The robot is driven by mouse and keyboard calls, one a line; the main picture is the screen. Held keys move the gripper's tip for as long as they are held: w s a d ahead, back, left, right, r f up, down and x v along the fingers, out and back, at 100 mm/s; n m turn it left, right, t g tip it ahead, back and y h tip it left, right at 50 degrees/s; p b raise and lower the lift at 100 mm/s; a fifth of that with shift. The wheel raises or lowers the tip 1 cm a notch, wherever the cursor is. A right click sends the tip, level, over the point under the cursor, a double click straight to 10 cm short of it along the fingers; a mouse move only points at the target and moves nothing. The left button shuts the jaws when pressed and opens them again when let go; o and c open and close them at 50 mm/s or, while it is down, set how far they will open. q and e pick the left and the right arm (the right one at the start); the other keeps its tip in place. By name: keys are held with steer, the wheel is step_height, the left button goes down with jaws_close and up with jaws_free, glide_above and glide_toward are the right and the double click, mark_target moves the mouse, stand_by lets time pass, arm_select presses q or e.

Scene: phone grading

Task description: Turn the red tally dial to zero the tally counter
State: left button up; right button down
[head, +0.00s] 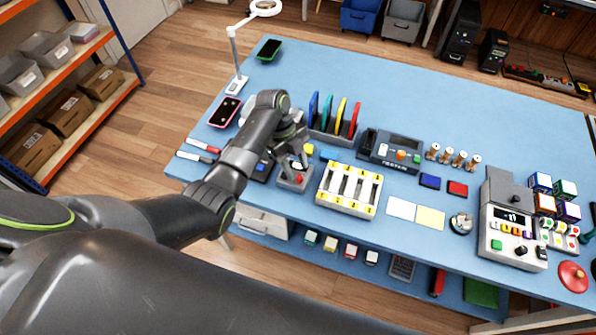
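A small grey box (288,184) with a red knob (299,179) on top stands near the front edge of the blue table, left of the middle; I take it for the tally counter and its red dial. My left gripper (296,161) points down just above and behind the red knob. Its fingers look spread, with a gap between them, and I see nothing held. The gripper and wrist hide part of the box's back. Any digits on it are too small to read. My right gripper is not in view.
A white tray with yellow-marked slots (349,190) stands close right of the box. Coloured upright plates in a rack (333,137) and a tester (396,150) stand behind. Pens (197,152) and a pink-edged phone (225,112) lie left. The table's back middle is clear.

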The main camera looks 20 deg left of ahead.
arm_select(q)
steer(key=p+v, duration=0.3)
steer(key=v, duration=1.1)
steer(key=shift+a+r+p, duration=0.25)
steer(key=shift+p, duration=0.05)
steer(key=shift+w, duration=0.1)
